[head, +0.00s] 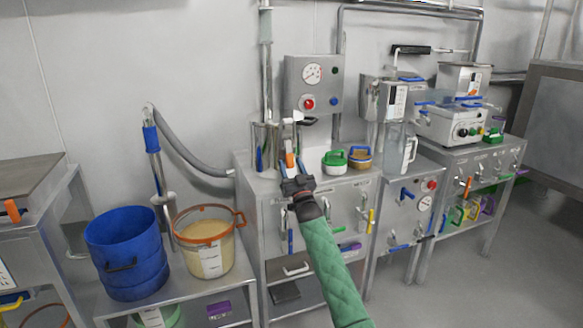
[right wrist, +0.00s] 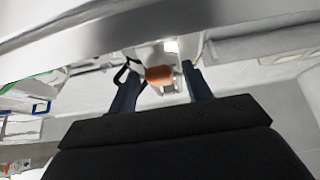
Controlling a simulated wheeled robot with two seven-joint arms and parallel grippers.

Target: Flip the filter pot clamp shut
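The filter pot appears to be the steel cylinder (head: 264,148) on the left of the middle steel cabinet, under a vertical pipe. My right gripper (head: 290,160) is in front of it, at the cabinet's top, and partly hides it. An orange grip, seemingly the clamp's lever end, lies between the fingers in the head view. In the right wrist view the orange grip (right wrist: 158,75) sits between the two fingertips of my right gripper (right wrist: 163,80), with a gap visible beside it. The fingers are apart. Whether the clamp is latched cannot be told. My left gripper is not in view.
A grey gauge box (head: 314,84) hangs on the wall behind. A green-lidded jar (head: 334,163) and a blue-lidded jar (head: 360,158) stand right of my gripper. A blue bucket (head: 126,250) and an orange-rimmed tub (head: 209,245) stand lower left. The floor at right is clear.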

